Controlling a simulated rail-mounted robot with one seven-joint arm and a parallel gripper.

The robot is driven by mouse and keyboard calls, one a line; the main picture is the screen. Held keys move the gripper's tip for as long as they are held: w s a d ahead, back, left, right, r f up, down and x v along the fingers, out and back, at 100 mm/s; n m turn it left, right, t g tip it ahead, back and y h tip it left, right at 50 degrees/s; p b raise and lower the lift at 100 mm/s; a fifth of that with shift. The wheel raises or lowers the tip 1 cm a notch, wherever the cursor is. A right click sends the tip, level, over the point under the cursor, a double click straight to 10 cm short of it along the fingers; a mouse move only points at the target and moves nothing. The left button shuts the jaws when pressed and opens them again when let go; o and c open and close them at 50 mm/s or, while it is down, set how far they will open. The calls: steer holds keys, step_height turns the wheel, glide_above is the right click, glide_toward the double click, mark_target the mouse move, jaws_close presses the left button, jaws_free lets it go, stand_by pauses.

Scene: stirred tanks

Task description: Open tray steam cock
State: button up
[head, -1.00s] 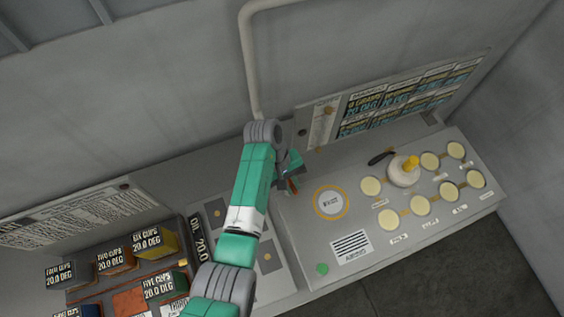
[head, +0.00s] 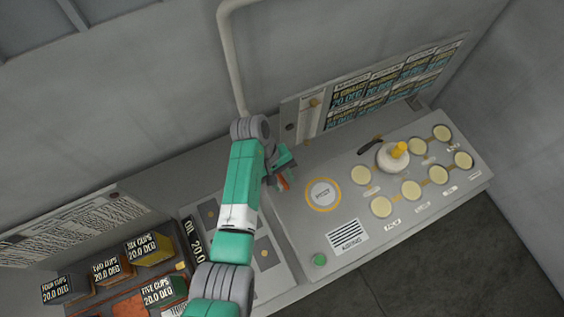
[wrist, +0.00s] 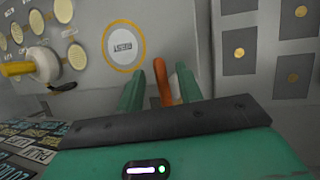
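An orange-red lever handle (wrist: 163,82), apparently the cock, stands between the two green fingers of my gripper (wrist: 157,73) in the wrist view. Gaps show on both sides of it, so my gripper is open around or just behind the handle; depth is hard to judge. In the head view the handle (head: 284,184) peeks out beside my gripper (head: 281,170), at the left end of the grey panel (head: 300,240). My arm hides part of this area. No label for the cock is readable.
A yellow-ringed round plate (head: 323,194) lies just right of my gripper. Further right are a white knob (head: 393,158) with a yellow top and several cream discs. A pipe (head: 233,70) runs up the wall behind. Labelled boxes (head: 150,249) stand lower left.

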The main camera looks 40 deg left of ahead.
steer(key=v, duration=0.7)
steer(key=shift+a+r, duration=0.15)
steer(key=shift+r, duration=0.2)
steer(key=w+d+r+m+t+y+p, duration=0.1)
steer(key=w+d+r+m+t+y, duration=0.2)
steer(key=w+r, duration=0.55)
steer(key=w+d+r+m+t+y, duration=0.15)
steer(key=w+r+t, duration=0.35)
steer(key=r, duration=0.6)
steer(key=d+r+m+t+y+p, duration=0.15)
steer(key=d+r+t, duration=0.25)
steer(key=r, duration=0.6)
steer(key=d+r+m+t+y+b, duration=0.1)
steer(key=d+r+m+t, duration=0.25)
steer(key=r, duration=0.65)
steer(key=s+d+r+m+t+h, duration=0.1)
steer(key=s+d+r+t, duration=0.3)
steer(key=r, duration=0.4)
steer(key=s+d+r+m+t+p, duration=0.1)
steer(key=s+d+r+t, duration=0.1)
steer(key=s+d+r, duration=0.4)
steer(key=s+d+r+m+t+h, duration=0.1)
steer(key=s+r+m+t, duration=0.15)
steer(key=s+r, duration=0.55)
step_height(320, 180, down, 22)
steer(key=w+b, duration=0.2)
steer(key=b, duration=2)
steer(key=shift+w+d+n+t+b, duration=0.2)
steer(key=shift+d+n+t+b, duration=0.15)
steer(key=shift+n+t, duration=0.05)
